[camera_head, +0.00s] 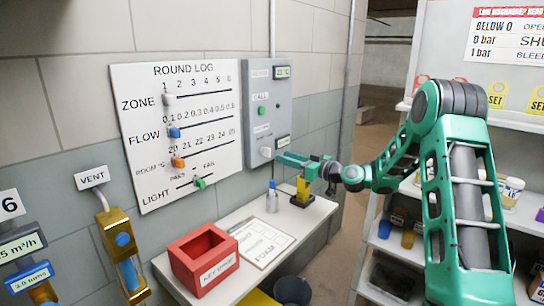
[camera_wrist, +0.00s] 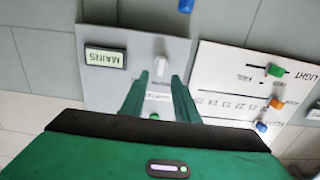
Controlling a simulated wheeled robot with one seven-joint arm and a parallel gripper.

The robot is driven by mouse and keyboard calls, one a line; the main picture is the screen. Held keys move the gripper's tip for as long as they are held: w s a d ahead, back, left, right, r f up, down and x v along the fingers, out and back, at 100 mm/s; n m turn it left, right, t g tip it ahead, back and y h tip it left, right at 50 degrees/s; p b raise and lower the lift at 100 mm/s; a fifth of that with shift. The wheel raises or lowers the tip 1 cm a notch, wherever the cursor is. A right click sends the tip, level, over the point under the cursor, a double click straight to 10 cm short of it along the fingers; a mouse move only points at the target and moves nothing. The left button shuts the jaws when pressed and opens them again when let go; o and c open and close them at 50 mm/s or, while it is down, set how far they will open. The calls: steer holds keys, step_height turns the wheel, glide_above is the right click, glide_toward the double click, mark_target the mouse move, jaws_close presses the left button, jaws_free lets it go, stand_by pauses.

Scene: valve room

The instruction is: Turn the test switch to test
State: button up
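The likely test switch is a white knob (camera_head: 265,152) low on the grey wall panel (camera_head: 262,90); its label is too small to read. It also shows in the wrist view (camera_wrist: 160,66), its handle roughly along the picture's vertical. A small display (camera_head: 283,142) beside it reads MAINS in the wrist view (camera_wrist: 105,57). My gripper (camera_head: 282,157) is just in front of the knob, above the desk. In the wrist view my gripper (camera_wrist: 159,78) is open, its two green fingers apart with the knob framed between their tips. I cannot tell whether they touch it.
A green call button (camera_head: 262,110) sits higher on the panel. The round log board (camera_head: 190,100) with coloured sliders is to the left. Below, the desk (camera_head: 305,222) holds a red box (camera_head: 203,262), a clipboard (camera_head: 262,243) and a yellow-and-black object (camera_head: 303,190). Shelves stand at right.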

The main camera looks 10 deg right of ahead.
mark_target(266, 152)
steer(key=x, duration=0.7)
steer(key=shift+w+a, duration=0.2)
steer(key=shift+w, duration=0.05)
jaws_close()
steer(key=shift+d, duration=0.15)
